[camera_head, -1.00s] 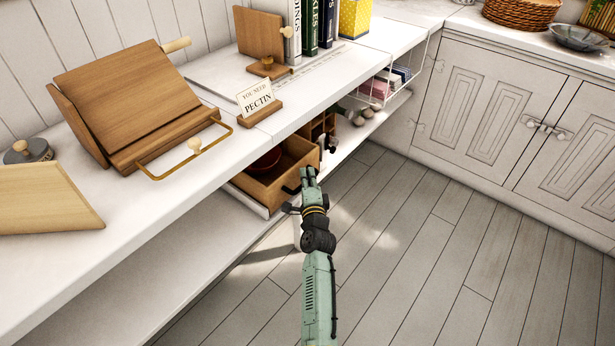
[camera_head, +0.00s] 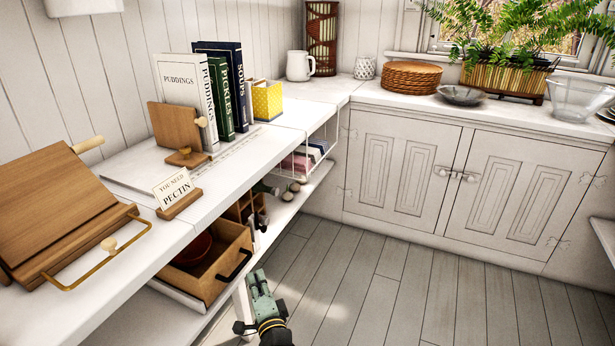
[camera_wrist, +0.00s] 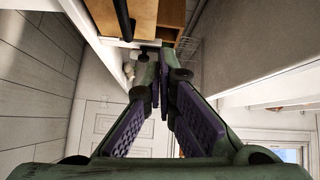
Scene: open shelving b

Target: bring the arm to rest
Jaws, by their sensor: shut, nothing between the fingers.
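My gripper (camera_head: 260,287) is at the bottom of the head view, in front of the open shelving and over the floor. It is shut and empty. It sits just below and to the right of an open wooden drawer (camera_head: 212,290), apart from the drawer's dark handle (camera_head: 234,264) as far as I can tell. In the wrist view the two fingers (camera_wrist: 162,70) with purple pads run away from the camera and meet at their tips. Most of my arm is below the head view's lower edge.
The white counter (camera_head: 130,240) carries a wooden book stand (camera_head: 65,215), a pectin card (camera_head: 176,190) and upright books. The drawer juts out from the lower shelf and holds a red bowl (camera_head: 194,248). White cupboards (camera_head: 450,185) stand at the back. The plank floor (camera_head: 400,295) is clear.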

